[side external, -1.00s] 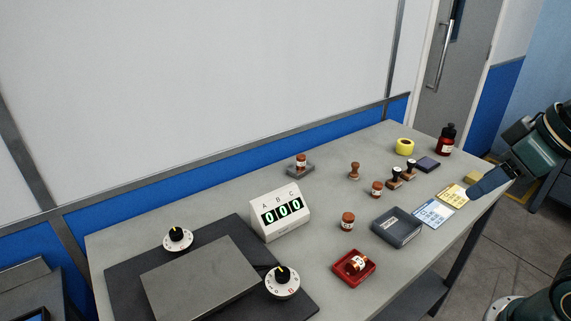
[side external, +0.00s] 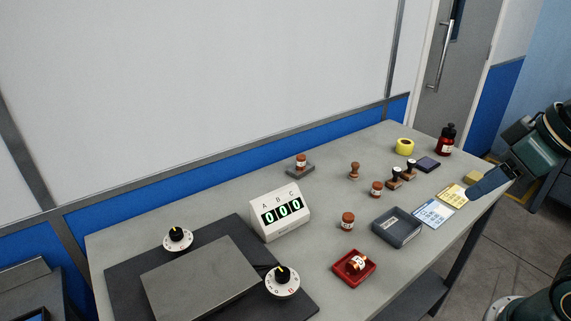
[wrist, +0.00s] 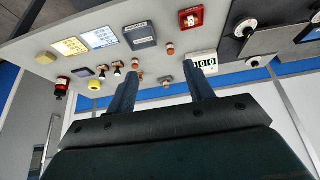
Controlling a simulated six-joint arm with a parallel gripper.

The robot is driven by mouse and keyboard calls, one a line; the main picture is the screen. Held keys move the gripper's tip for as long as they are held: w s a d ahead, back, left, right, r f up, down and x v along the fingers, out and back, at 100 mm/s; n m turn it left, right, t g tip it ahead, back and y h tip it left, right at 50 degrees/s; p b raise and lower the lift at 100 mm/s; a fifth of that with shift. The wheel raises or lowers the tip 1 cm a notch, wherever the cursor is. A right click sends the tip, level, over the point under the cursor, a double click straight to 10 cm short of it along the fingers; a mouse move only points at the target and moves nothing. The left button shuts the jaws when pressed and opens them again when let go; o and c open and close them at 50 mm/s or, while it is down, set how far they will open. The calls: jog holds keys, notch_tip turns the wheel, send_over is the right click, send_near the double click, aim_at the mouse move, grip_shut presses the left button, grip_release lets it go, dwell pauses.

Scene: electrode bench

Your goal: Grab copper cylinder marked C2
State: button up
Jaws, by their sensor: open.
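Several copper cylinders stand on the bench in the side view. One (side external: 348,221) stands upright near the middle, and another (side external: 376,189) stands farther back. A third cylinder (side external: 301,162) sits on a small grey stand, and one more (side external: 357,263) lies in a red tray (side external: 341,279). Their white labels are too small to read, so I cannot tell which is C2. My gripper (side external: 492,182) is at the bench's right end, apart from all the cylinders. In the wrist view my gripper (wrist: 164,76) has its two fingers spread, with nothing held between them.
A counter box (side external: 280,212) reads 000. A grey tray (side external: 397,228), cards (side external: 433,213), stamps (side external: 396,178), an ink pad (side external: 427,164), yellow tape (side external: 405,146) and a dark red bottle (side external: 445,140) stand around. A dark plate with dials (side external: 282,283) fills the front left.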

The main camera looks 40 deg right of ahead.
jog(key=shift+w, duration=0.1)
jog(key=n+g, duration=0.6)
jog(key=n, duration=1.3)
send_over(378, 184)
notch_tip(378, 184, down, 11)
jog(key=shift+a+f, duration=0.15)
jog(key=shift+f, duration=4.3)
jog(key=shift+f, duration=0.1)
jog(key=shift+f, duration=2.5)
